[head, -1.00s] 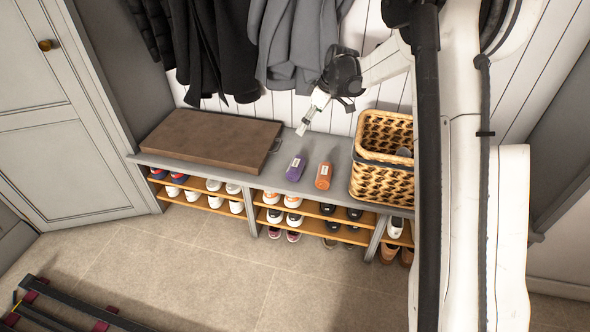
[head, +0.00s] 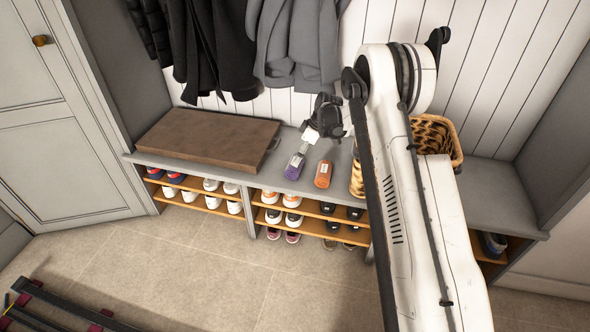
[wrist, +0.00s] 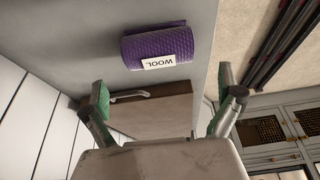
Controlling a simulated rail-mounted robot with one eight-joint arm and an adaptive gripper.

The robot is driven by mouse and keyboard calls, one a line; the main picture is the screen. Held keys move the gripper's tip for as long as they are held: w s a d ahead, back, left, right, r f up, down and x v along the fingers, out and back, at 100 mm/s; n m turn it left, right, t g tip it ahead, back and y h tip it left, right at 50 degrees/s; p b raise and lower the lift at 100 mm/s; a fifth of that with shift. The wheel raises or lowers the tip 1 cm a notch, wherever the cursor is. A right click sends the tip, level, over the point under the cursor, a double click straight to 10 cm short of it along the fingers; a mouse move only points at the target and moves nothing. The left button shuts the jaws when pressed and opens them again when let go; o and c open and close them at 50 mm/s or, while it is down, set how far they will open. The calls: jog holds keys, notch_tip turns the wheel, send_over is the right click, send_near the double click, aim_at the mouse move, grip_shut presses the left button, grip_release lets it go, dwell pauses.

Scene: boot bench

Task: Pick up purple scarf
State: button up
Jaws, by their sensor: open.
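The purple scarf (head: 293,170) is a small rolled bundle lying on the grey bench top. In the wrist view the scarf (wrist: 150,44) shows a ribbed weave and a white label reading "WOOL". My gripper (head: 300,153) is just above and behind the scarf in the head view, overlapping its upper end. In the wrist view my gripper (wrist: 162,84) has its two green-padded fingers spread wide with nothing between them. The scarf lies beyond the fingertips there, and no contact shows.
An orange roll (head: 323,175) lies close to the right of the scarf. A wicker basket (head: 437,132) stands at right, partly hidden by my arm. Coats hang behind; shoes fill the shelves below.

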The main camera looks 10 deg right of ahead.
jog(key=shift+b+x, duration=1.15)
jog(key=shift+x, duration=2.15)
jog(key=c, duration=1.1)
jog(key=shift+r, duration=0.1)
jog(key=shift+r, duration=0.45)
notch_tip(320, 180, up, 4)
jog(key=shift+a+f+p, duration=0.15)
jog(key=shift+p, duration=0.85)
jog(key=s+a+r+p, duration=0.1)
jog(key=a+r, duration=0.1)
jog(key=a, duration=0.1)
jog(key=s+a+r, duration=0.2)
jog(key=a, duration=0.1)
jog(key=s+a+r+p, duration=0.1)
jog(key=s+a+r, duration=0.1)
jog(key=a, duration=0.2)
jog(key=shift+s+r+p, duration=0.1)
jog(key=shift+r+p, duration=0.05)
jog(key=shift+p, duration=0.15)
